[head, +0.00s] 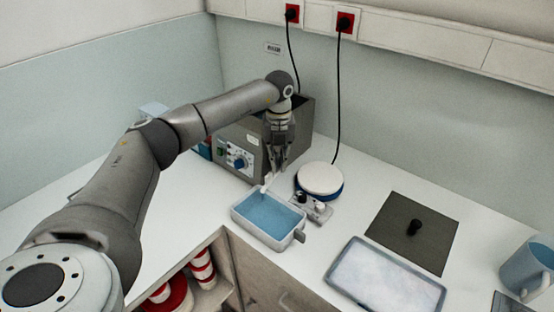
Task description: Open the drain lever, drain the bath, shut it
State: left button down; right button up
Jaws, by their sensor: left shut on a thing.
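The bath (248,132) is a grey metal box with a blue dial on its front panel, standing in the corner of the worktop. My left gripper (271,174) points down at the bath's front right side and is shut on the small white drain lever (267,183). The fingers partly hide the lever, and I cannot tell its exact angle. A white tub (298,236) sits just below and in front, with blue liquid in it. The liquid level inside the bath is hidden. My right gripper is not in view.
A round white-topped device (320,178) with knobs stands right of the bath. A dark mat (437,235) with a black knob, a pale tray (385,282) and a blue jug (528,268) lie further right. Black cables hang from red wall sockets. An open shelf is below the counter.

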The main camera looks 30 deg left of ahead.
pick_arm(q)
jog(key=shift+w+d+n, duration=0.25)
jog(key=shift+w+n, duration=0.05)
jog(key=shift+n, duration=0.5)
jog(key=shift+w+d+n, duration=0.2)
jog(key=shift+w+n, duration=0.1)
jog(key=shift+n, duration=0.5)
jog(key=shift+w+d+n, duration=0.25)
jog(key=shift+w+n, duration=0.05)
jog(key=shift+n, duration=0.5)
jog(key=c, duration=1.5)
grip_release()
jog(key=shift+r, duration=0.1)
notch_tip(320, 180, up, 12)
jog(key=shift+f, duration=0.1)
